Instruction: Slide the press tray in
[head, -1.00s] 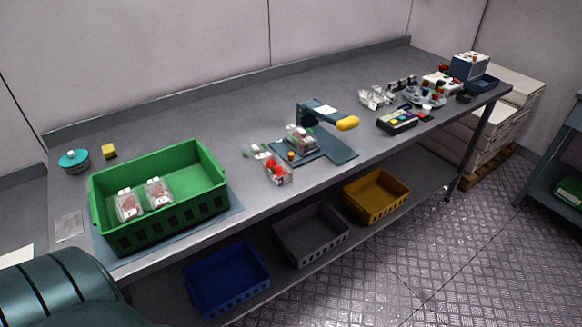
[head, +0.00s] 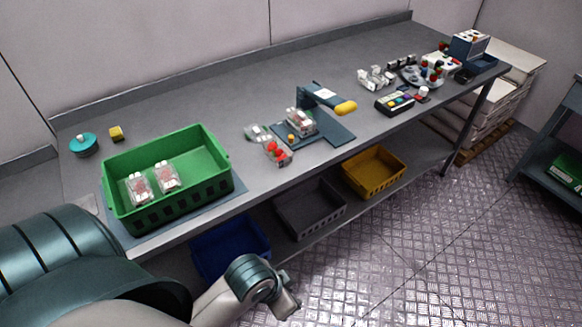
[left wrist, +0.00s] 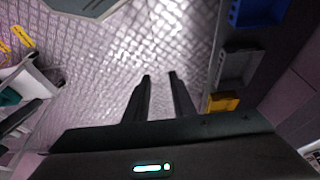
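The press (head: 318,95) stands on the bench, a dark blue frame with a yellow-ended handle (head: 345,107). Its dark blue base plate (head: 335,134) lies flat on the bench top. A clear punnet with a white and red load (head: 300,121) sits under or just in front of the press arm; a separate tray cannot be made out clearly. My left gripper (left wrist: 159,76) shows in the left wrist view with its two dark fingers apart and nothing between them, above the metal floor. My left arm comes in at the lower left of the head view. My right gripper is not in view.
A green crate (head: 215,184) with two punnets stands at the bench's left. Blue (head: 262,232), grey (head: 312,212) and yellow (head: 375,171) crates sit on the shelf below. Open floor (head: 420,250) lies in front.

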